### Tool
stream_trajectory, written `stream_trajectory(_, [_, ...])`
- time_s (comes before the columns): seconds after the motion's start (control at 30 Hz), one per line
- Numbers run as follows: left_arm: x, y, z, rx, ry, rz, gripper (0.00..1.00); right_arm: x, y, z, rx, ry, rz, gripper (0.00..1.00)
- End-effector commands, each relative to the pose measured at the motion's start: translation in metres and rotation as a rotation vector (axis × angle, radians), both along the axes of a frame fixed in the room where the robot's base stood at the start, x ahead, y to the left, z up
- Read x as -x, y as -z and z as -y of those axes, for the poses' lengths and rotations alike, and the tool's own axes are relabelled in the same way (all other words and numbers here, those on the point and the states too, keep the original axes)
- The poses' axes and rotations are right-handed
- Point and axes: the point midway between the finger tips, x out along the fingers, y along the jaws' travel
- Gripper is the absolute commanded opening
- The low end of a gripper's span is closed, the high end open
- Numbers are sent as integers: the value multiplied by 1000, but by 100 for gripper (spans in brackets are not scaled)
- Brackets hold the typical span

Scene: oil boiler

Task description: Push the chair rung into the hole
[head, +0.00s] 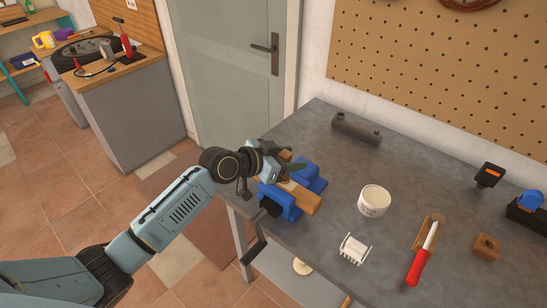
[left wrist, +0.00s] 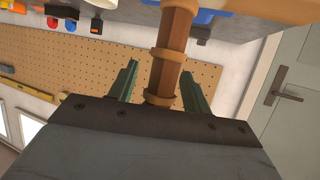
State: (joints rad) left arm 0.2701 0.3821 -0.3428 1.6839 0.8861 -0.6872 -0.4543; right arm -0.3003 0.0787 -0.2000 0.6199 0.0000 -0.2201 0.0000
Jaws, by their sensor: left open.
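The chair rung (left wrist: 170,50), a turned brown wooden piece with rings, shows in the left wrist view, running up between the two green fingers of my left gripper (left wrist: 159,72). The fingers stand apart on either side, with gaps to the rung. In the head view my left gripper (head: 290,168) is at the blue vise (head: 283,200) on the table's left end. A light wooden piece (head: 303,196) sits in the vise. My gripper partly covers this area, and I cannot make out the hole. My right gripper is not in view.
The grey table (head: 330,208) also bears a white cup (head: 374,201), a white ribbed object (head: 354,249), a red-handled tool (head: 422,255), a small wooden block (head: 487,246) and a grey bar (head: 356,128). The table is clear between the vise and the cup. A pegboard (head: 450,70) hangs behind.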

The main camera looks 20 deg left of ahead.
Motion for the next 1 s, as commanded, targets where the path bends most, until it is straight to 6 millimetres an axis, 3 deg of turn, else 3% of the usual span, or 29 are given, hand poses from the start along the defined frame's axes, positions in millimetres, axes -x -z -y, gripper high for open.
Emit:
stream_trajectory(0.6, [84, -43, -65, -2, 0, 1, 49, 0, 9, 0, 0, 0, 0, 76])
stream_trajectory(1.0, [94, -50, -72, 1, 1, 1, 49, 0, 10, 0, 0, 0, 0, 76])
